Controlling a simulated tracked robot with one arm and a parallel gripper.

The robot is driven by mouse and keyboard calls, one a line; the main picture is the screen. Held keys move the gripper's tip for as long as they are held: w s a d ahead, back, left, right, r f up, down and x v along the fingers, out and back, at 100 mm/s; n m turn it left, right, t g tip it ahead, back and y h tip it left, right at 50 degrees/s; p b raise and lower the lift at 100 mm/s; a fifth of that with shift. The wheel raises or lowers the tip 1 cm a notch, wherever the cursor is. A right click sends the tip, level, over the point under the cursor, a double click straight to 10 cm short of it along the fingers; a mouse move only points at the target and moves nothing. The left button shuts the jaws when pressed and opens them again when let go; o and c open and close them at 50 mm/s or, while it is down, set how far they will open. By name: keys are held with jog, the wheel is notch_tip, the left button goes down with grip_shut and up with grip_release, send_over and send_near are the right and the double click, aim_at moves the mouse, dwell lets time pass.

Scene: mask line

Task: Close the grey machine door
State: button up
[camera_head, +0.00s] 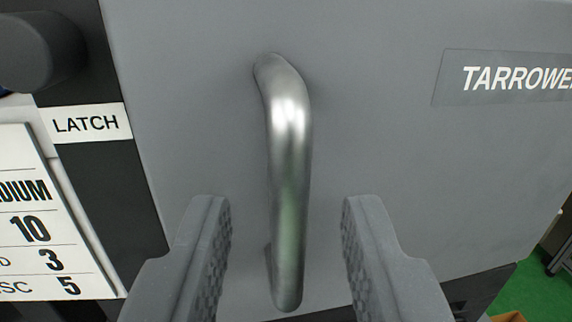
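The grey machine door (400,150) fills most of the view as a flat panel. A vertical silver bar handle (289,170) is fixed to it, left of the middle of the panel. My gripper (285,215) is open, with one finger on each side of the lower part of the handle. Gaps show between the handle and both fingers. I cannot tell how far the fingertips are from the door surface, or whether the door is fully shut.
A dark frame strip with a white LATCH label (91,123) and a dark round knob (38,50) is at the left. A white card with printed numbers (45,215) is below it. A TARROWE… nameplate (510,80) is on the door. Green floor (530,290) shows at bottom right.

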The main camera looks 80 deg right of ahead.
aim_at(266, 168)
jog(key=shift+w+d, duration=0.1)
jog(key=shift+d, duration=0.4)
grip_shut()
jog(key=shift+w+d, duration=0.25)
jog(key=shift+d, duration=0.2)
jog(key=shift+w+d, duration=0.2)
jog(key=shift+d, duration=0.25)
grip_release()
jog(key=shift+w, duration=0.15)
